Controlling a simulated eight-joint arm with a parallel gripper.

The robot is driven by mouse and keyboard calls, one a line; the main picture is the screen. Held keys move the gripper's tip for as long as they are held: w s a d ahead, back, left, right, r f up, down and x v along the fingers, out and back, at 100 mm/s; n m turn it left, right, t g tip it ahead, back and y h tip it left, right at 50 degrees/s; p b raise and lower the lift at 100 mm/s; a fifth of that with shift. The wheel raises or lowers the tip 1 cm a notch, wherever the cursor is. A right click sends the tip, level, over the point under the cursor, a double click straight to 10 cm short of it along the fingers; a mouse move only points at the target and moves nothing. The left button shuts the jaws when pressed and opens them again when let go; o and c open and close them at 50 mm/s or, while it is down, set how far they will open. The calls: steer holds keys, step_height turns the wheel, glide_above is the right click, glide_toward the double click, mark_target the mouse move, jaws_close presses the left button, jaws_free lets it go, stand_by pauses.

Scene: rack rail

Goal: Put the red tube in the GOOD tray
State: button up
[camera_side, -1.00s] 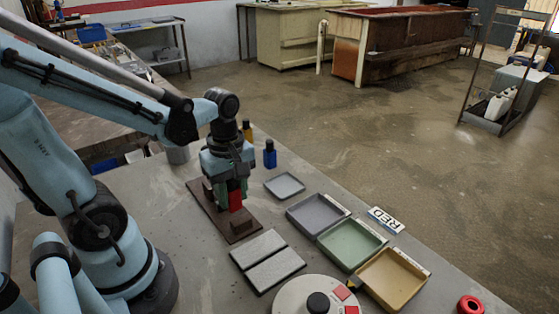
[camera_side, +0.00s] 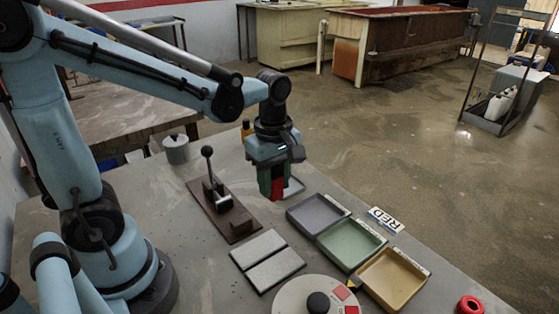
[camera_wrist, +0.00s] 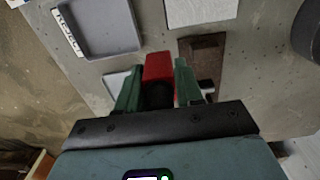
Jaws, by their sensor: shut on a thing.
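My gripper (camera_side: 271,188) is shut on the red tube (camera_side: 278,187) and holds it upright between green fingers, over or just in front of the small grey dish (camera_side: 293,186). In the wrist view the red tube (camera_wrist: 158,68) shows between the fingers. Three trays stand to the right in the side view: grey-purple (camera_side: 316,212), green (camera_side: 352,243) and tan (camera_side: 393,278). The other tray labels are too small to read.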

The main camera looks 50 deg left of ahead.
steer(key=w+d+f, duration=0.1)
steer(key=w+d, duration=0.3)
steer(key=d, duration=0.3)
steer(key=w+d, duration=0.4)
steer(key=d, duration=0.4)
steer(key=shift+w+a+f, duration=0.1)
steer(key=shift+f, duration=1.5)
steer(key=shift+w+f, duration=0.1)
steer(key=shift+f, duration=1.5)
steer(key=shift+f, duration=0.25)
steer(key=o, duration=1)
steer(key=shift+r, duration=4)
